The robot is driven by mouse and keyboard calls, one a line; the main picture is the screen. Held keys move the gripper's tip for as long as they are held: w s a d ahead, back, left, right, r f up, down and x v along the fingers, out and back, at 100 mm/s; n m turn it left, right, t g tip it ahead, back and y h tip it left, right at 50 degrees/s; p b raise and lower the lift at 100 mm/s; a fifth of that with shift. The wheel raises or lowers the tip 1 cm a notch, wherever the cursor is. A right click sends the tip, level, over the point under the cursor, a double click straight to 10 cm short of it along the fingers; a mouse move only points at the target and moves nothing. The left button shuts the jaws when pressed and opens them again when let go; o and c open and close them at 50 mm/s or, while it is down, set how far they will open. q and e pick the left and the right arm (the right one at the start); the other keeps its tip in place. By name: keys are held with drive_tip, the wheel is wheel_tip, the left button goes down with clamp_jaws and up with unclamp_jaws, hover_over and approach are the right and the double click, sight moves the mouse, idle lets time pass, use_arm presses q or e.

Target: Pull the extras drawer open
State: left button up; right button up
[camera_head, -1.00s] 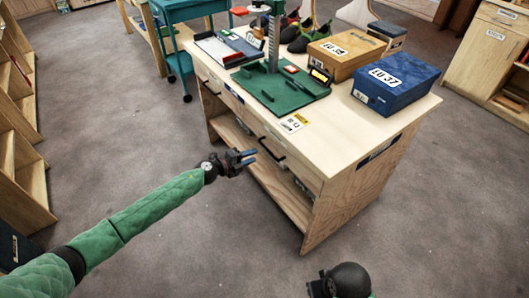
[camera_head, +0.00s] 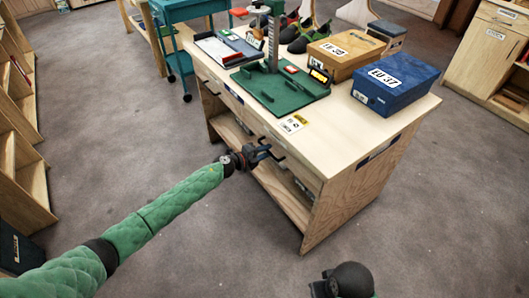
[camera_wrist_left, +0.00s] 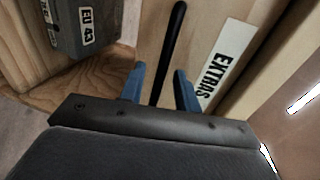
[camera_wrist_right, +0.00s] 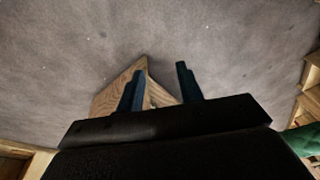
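The extras drawer shows in the left wrist view as a pale wood front with a white label reading EXTRAS (camera_wrist_left: 218,65). Its black bar handle (camera_wrist_left: 170,45) runs between the two blue fingers of my left gripper (camera_wrist_left: 160,88), with a gap visible on the finger sides. The fingers are apart; I cannot tell how deep the bar sits between them. In the head view my left gripper (camera_head: 264,152) is at the front of the workbench (camera_head: 345,148), by the handle. The drawer looks closed. My right gripper (camera_wrist_right: 160,85) is open and empty, away from the bench front.
A grey box labelled EU 43 (camera_wrist_left: 88,28) lies on the shelf below the drawer. On the benchtop are a green fixture (camera_head: 280,92), a blue EU 37 box (camera_head: 395,85) and an orange box (camera_head: 345,55). Shelving stands at left. The floor in front is clear.

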use_arm(q)
clamp_jaws()
